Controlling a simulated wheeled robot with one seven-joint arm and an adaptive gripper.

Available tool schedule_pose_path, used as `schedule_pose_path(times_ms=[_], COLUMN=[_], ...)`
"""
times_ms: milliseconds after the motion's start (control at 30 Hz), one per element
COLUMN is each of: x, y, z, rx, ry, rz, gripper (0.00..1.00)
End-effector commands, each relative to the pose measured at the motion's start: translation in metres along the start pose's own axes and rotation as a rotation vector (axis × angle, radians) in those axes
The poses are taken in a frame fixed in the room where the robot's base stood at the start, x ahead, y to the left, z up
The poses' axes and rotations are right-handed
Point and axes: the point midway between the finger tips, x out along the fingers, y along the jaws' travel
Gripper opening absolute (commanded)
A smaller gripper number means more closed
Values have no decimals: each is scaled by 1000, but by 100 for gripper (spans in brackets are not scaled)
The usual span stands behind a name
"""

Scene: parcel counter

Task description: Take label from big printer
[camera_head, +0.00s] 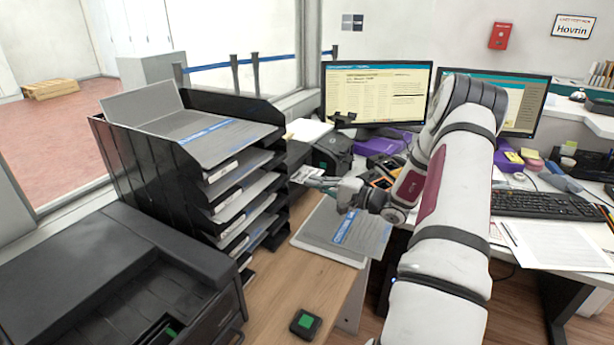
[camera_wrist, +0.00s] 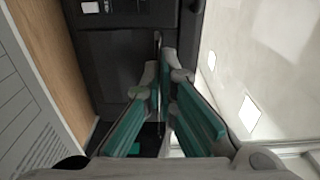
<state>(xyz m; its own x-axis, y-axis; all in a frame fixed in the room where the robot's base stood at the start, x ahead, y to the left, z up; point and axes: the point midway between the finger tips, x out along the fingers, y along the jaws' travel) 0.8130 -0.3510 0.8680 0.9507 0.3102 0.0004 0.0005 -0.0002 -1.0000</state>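My gripper (camera_head: 318,182) is at the end of my arm, over the desk, its fingers pointing left. It is close to a white printed label (camera_head: 304,174) in front of a black label printer (camera_head: 332,153). In the wrist view my green-padded gripper (camera_wrist: 162,70) has its fingertips close together with a narrow gap between them. A thin edge (camera_wrist: 158,42), which looks like the label seen edge-on, runs down to this gap. A dark printer face (camera_wrist: 120,55) lies behind it. I see no clear contact between fingers and label.
A black tray rack (camera_head: 150,165) with papers stands left of my gripper. A large black machine (camera_head: 110,275) fills the lower left. A grey folder (camera_head: 325,235) lies below the gripper. Monitors (camera_head: 375,95) and a keyboard (camera_head: 545,205) are on the right desk.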

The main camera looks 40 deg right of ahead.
Motion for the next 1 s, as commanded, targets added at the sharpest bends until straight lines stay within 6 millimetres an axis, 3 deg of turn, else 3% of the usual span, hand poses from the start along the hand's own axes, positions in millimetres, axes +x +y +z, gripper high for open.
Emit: schedule_pose_path(times_ms=[367,1000], x=[-1,-12], y=[-1,-30], z=[0,0], rx=[0,0], ry=[0,0], rz=[1,0], gripper=[0,0])
